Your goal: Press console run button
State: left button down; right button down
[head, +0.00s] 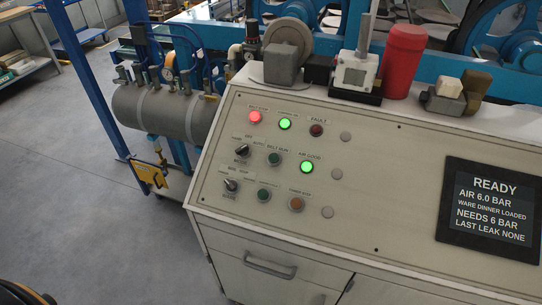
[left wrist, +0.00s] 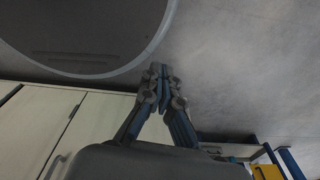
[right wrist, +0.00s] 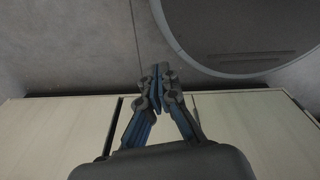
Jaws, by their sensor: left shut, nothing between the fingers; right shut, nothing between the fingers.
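The console's sloped beige panel (head: 370,180) fills the middle of the head view. A dark green button (head: 274,159) on it has a label that seems to read belt run. Another dark green button (head: 264,195) sits below, its label too small to read, with an orange-brown button (head: 297,203) to its right. The screen (head: 493,210) reads READY, AIR 6.0 BAR. My left gripper (left wrist: 160,72) is shut and empty. My right gripper (right wrist: 160,72) is shut and empty. Both point down past the pale cabinet fronts, touching nothing visible. Neither gripper shows in the head view.
Two black selector knobs (head: 242,151) (head: 231,185) sit left of the green buttons. A red lamp (head: 255,117) and two green lamps (head: 285,124) (head: 306,167) are lit. A red cylinder (head: 404,62) and small devices stand behind the panel. Grey floor lies open at left.

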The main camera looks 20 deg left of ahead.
jog(key=w+a+r+t+p, duration=0.1)
jog(key=w+a+r, duration=0.2)
jog(key=w+r, duration=0.5)
jog(key=w+a+r+t+p, duration=0.1)
jog(key=w+a+r+p, duration=0.15)
jog(key=w+r, duration=0.65)
jog(key=w+a+r+t+y+p, duration=0.1)
jog(key=w+a+r, duration=0.4)
jog(key=r, duration=0.6)
jog(key=w+a+r+t+y+p, duration=0.15)
jog(key=w+a+r, duration=0.25)
jog(key=w+r, duration=0.5)
jog(key=w+a+r+t+y, duration=0.1)
jog(key=w+a+r+y, duration=0.2)
jog(key=r, duration=1)
jog(key=w+a+r+n+y, duration=0.1)
jog(key=w+a+r, duration=0.3)
jog(key=a, duration=0.3)
jog(key=w+a+r+n+t+y, duration=0.1)
jog(key=w+a+r, duration=0.4)
jog(key=a, duration=0.3)
jog(key=w+a+r+n+t+y, duration=0.1)
jog(key=w+a+r, duration=0.3)
jog(key=a, duration=0.4)
jog(key=shift+w+r+n, duration=0.35)
jog(key=shift+r+n, duration=0.05)
jog(key=shift+r, duration=0.35)
jog(key=shift+t+y, duration=0.25)
jog(key=shift+f, duration=0.1)
